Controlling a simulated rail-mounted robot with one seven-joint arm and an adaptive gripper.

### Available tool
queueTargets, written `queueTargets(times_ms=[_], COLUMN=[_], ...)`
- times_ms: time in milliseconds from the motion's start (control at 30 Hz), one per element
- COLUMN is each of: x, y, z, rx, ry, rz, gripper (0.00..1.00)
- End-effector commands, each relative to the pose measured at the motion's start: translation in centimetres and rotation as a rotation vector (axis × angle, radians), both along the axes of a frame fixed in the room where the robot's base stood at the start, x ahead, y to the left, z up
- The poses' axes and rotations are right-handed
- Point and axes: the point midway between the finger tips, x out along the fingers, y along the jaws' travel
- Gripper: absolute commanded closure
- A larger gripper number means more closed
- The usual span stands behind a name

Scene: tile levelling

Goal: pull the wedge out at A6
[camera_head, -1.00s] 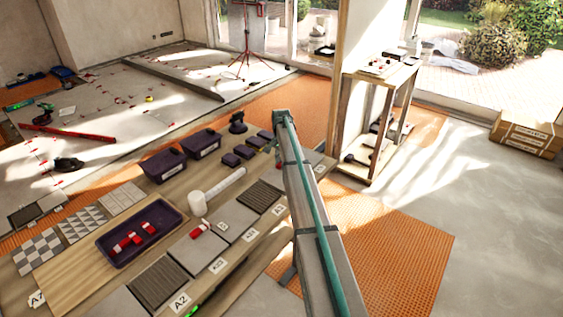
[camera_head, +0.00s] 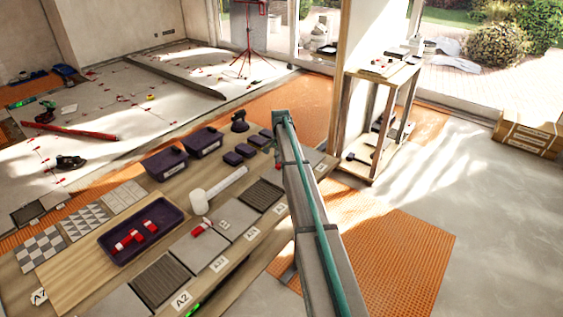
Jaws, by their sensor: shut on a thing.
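My gripper is not in view. A grey arm link with a teal line along it, which looks like mine, rises from the bottom edge to the middle of the picture. Red wedges (camera_head: 130,239) lie in a dark purple tray (camera_head: 112,259) on the wooden bench. Another red and white piece (camera_head: 202,226) lies on a grey tile at the bench front. Many small red pieces (camera_head: 121,99) dot the tiled floor at the back left, too small to tell apart. I cannot make out a label A6 or the wedge there.
The bench (camera_head: 75,285) also carries sample tiles (camera_head: 40,247), a white mallet (camera_head: 217,190) and purple bins (camera_head: 166,163). A wooden shelf stand (camera_head: 369,126) is right of centre. Orange matting (camera_head: 395,255) and open grey floor lie at the right, with a carton (camera_head: 527,135).

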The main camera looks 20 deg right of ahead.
Motion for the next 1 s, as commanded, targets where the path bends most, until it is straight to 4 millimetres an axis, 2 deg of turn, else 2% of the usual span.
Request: queueTargets(times_ms=[1000], x=[-1.8], y=[3.2], z=[0.2], rx=[0.000], ry=[0.000], rz=[0.000], gripper=[1.00])
